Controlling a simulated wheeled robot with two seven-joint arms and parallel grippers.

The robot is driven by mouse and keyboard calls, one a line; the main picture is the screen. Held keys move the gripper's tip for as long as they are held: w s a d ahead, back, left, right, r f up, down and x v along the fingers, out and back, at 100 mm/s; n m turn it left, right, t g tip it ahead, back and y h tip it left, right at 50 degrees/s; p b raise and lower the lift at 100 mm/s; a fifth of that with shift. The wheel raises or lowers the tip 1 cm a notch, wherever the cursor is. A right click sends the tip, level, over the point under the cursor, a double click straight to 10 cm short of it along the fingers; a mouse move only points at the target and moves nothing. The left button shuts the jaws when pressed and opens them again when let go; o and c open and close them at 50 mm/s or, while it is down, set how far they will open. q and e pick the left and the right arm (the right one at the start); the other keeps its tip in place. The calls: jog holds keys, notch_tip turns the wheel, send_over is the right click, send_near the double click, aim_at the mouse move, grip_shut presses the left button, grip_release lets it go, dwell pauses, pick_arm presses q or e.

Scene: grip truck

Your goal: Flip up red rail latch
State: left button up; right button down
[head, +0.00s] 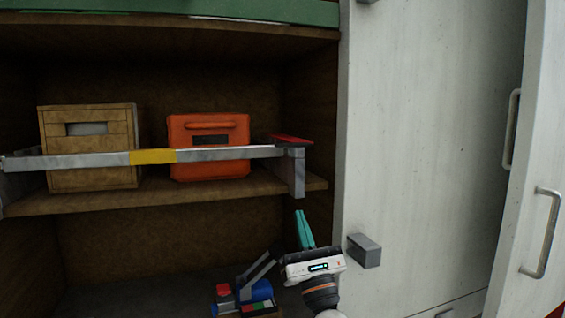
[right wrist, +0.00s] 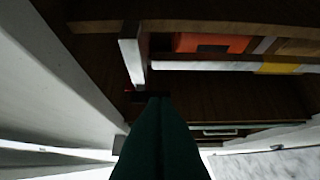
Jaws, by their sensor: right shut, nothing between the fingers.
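The red rail latch (head: 290,139) lies nearly flat at the right end of the grey rail (head: 225,153), on top of its end bracket (head: 298,175). The rail runs across the front of the shelf and has a yellow band. It also shows in the right wrist view (right wrist: 200,66). My right gripper (head: 300,213) has teal fingers, closed together and empty, pointing up. In the head view it is below the bracket and apart from the latch. Its fingers also fill the lower middle of the right wrist view (right wrist: 160,101). My left gripper is out of view.
A wooden crate (head: 90,130) and an orange case (head: 208,130) stand on the shelf (head: 200,197) behind the rail. A blue item with red and green parts (head: 250,292) is below. A white door panel (head: 425,130) with a grey block (head: 364,251) is close right of my gripper.

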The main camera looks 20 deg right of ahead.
jog(key=shift+s+d, duration=0.1)
jog(key=p+x, duration=0.2)
jog(key=x, duration=0.2)
jog(key=s+r+p+x, duration=0.1)
jog(key=p+x, duration=0.1)
jog(key=x, duration=0.2)
jog(key=s+r+p+x, duration=0.1)
jog(key=p+x, duration=0.1)
jog(key=x, duration=0.3)
jog(key=shift+f, duration=0.1)
